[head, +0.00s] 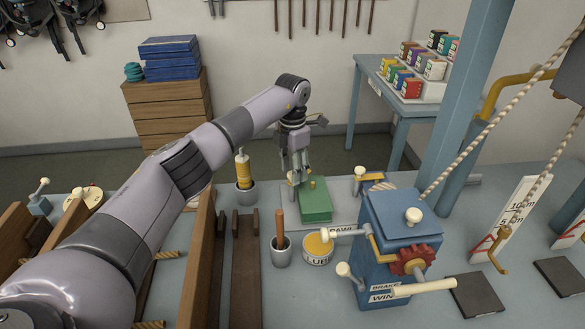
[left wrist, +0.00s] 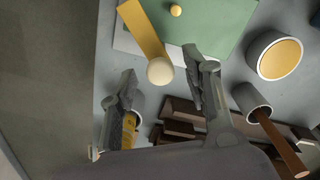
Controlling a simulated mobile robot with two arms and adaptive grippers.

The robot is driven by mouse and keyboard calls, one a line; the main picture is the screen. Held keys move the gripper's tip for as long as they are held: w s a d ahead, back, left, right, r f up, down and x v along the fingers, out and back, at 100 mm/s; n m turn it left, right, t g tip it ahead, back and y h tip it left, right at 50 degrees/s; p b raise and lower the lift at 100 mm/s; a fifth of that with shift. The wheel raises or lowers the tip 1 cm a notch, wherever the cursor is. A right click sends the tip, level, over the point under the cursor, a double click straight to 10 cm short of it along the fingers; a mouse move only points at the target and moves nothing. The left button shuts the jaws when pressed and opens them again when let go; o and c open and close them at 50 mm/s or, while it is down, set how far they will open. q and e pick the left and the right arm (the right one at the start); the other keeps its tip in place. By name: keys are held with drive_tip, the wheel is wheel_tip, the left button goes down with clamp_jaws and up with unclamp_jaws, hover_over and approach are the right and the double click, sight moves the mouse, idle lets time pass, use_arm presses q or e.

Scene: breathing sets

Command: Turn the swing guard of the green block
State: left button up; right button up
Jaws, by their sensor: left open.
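The green block (head: 315,203) sits on a pale plate on the bench, and its top fills the upper part of the left wrist view (left wrist: 215,22). Its swing guard, a yellow bar (left wrist: 143,28) with a cream ball knob (left wrist: 160,71) at its end, reaches past the block's edge. My left gripper (head: 298,172) is above the block's left side, pointing down. In the left wrist view my left gripper (left wrist: 161,62) is open, with the knob showing between its fingers; I cannot tell whether they touch it. My right gripper is not in view.
A yellow-handled tool in a cup (head: 245,186) stands left of the block. A wooden-handled cup (head: 281,250) and a lube tin (head: 318,248) stand in front. The blue winch (head: 400,235) stands to the right. Wooden rails (head: 200,270) lie left.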

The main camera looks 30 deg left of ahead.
use_arm(q)
wheel_tip(320, 180, up, 12)
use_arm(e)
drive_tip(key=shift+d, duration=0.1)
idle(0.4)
